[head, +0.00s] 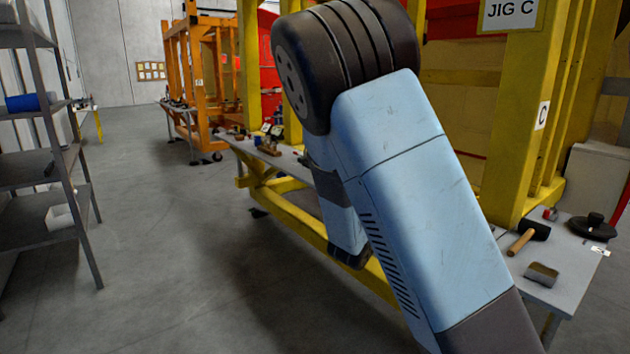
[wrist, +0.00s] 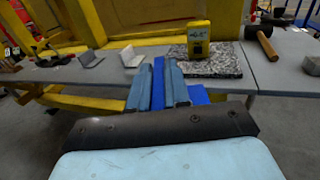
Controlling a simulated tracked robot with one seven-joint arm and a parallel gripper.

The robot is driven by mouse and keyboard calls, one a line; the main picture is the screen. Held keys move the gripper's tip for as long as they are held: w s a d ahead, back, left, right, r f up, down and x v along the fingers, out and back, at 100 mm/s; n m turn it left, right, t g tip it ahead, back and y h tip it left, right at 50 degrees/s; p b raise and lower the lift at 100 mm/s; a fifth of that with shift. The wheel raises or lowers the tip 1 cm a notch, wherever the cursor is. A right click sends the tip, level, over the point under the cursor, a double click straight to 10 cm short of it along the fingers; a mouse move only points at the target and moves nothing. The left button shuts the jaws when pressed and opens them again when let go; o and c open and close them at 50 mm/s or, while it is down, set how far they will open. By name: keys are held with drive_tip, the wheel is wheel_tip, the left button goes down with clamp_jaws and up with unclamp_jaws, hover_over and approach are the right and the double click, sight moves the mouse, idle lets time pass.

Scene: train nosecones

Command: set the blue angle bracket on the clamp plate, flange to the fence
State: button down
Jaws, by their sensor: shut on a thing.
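In the wrist view my gripper (wrist: 158,72) reaches over the front edge of the grey bench. Its two steel-blue fingers are shut on the blue angle bracket (wrist: 197,93). Bright blue shows between the fingers and to the right of them; the rest of the bracket is hidden by the fingers. I cannot make out the clamp plate or its fence in either view. In the head view my arm covers the middle and hides the gripper and bracket.
A speckled slab (wrist: 223,66) carries a yellow instrument (wrist: 198,39). A grey angle piece (wrist: 90,58) and a pale one (wrist: 130,56) stand left of it. A mallet (head: 526,236) and a dark round object (head: 592,228) lie on the right bench. Yellow jig posts (head: 525,110) rise behind.

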drive_tip(key=w+d+f+n+t+y, duration=0.2)
drive_tip(key=w+f, duration=0.5)
drive_tip(key=f, duration=0.4)
drive_tip(key=d+n+y, duration=0.1)
drive_tip(key=n+y, duration=0.1)
drive_tip(key=y, duration=0.1)
drive_tip(key=shift+t+y, duration=0.3)
drive_tip(key=shift+t, duration=0.1)
